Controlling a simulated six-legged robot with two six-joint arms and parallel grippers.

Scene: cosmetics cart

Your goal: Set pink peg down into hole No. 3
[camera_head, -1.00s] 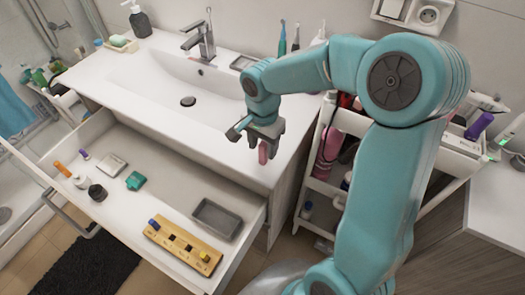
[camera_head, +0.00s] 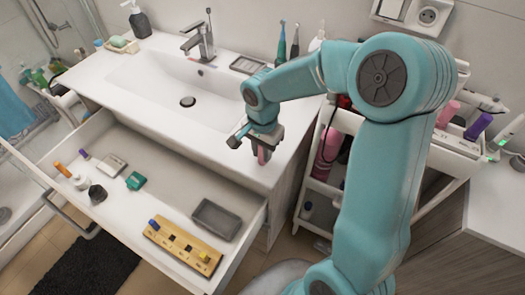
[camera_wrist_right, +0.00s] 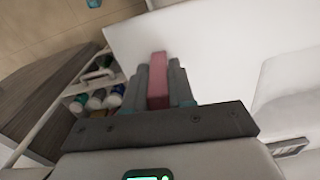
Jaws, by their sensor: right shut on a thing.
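The pink peg (camera_head: 262,156) is held in my right gripper (camera_head: 263,147), pointing down over the front right part of the washbasin counter. In the right wrist view, the pink peg (camera_wrist_right: 157,80) stands between the two dark fingers of the gripper (camera_wrist_right: 156,84). The wooden peg block (camera_head: 180,249) lies in the open drawer, below and left of the gripper and well apart from it. A blue peg (camera_head: 154,224) stands at its left end and a yellow peg (camera_head: 204,256) nearer its right end. Hole numbers are too small to read. My left gripper is not in view.
The open drawer (camera_head: 130,227) also holds a grey tray (camera_head: 215,219) behind the block, a green item (camera_head: 135,181) and several small bottles at the left. A white cart (camera_head: 318,187) with bottles stands right of the counter. The basin (camera_head: 165,85) lies behind.

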